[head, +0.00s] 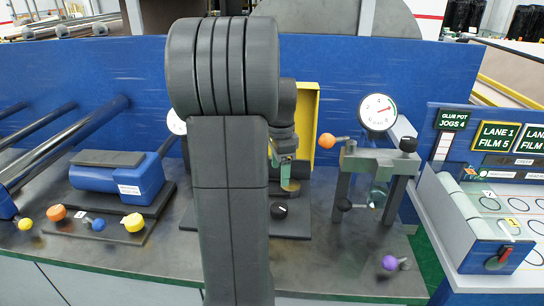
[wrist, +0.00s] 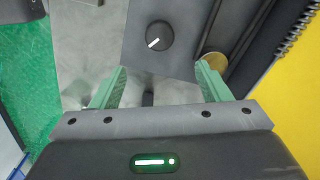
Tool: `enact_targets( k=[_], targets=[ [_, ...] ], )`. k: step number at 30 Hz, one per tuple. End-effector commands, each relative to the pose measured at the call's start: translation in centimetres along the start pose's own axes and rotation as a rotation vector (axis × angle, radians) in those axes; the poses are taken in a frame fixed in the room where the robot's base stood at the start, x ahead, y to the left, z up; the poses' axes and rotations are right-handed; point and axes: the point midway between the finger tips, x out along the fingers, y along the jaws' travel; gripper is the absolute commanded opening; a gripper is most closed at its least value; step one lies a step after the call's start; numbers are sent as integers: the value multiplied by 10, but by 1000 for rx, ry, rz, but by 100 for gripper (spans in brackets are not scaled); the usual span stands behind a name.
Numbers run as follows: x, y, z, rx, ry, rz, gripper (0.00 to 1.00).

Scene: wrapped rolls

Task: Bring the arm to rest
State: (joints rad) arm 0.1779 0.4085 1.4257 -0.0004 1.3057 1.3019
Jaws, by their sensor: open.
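My arm (head: 230,160) rises through the middle of the head view and hides part of the bench behind it. My gripper (wrist: 159,78) is open and empty in the wrist view, with its two green fingers spread apart. It also shows in the head view (head: 285,158), partly hidden just right of the arm. It hangs above a dark plate with a black knob (head: 279,211). In the wrist view the knob (wrist: 160,36) lies beyond the fingertips, and nothing is between the fingers.
A yellow panel (head: 305,125) stands close behind my gripper. A grey stand (head: 397,170) with a round gauge (head: 377,112) is to the right. A blue cylinder unit (head: 110,180) and several coloured knobs are at left. A blue wall (head: 330,60) backs the bench.

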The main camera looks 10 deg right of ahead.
Motion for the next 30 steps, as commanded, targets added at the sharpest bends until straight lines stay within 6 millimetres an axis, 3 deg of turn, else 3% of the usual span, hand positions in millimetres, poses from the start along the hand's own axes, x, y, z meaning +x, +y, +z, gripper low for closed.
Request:
enact_targets(
  k=[5, 21, 30],
  targets=[
    [16, 0, 0, 0, -1, 3, 70],
    [116, 1, 0, 0, -2, 5, 70],
    [139, 1, 0, -2, -1, 1, 70]
  ],
)
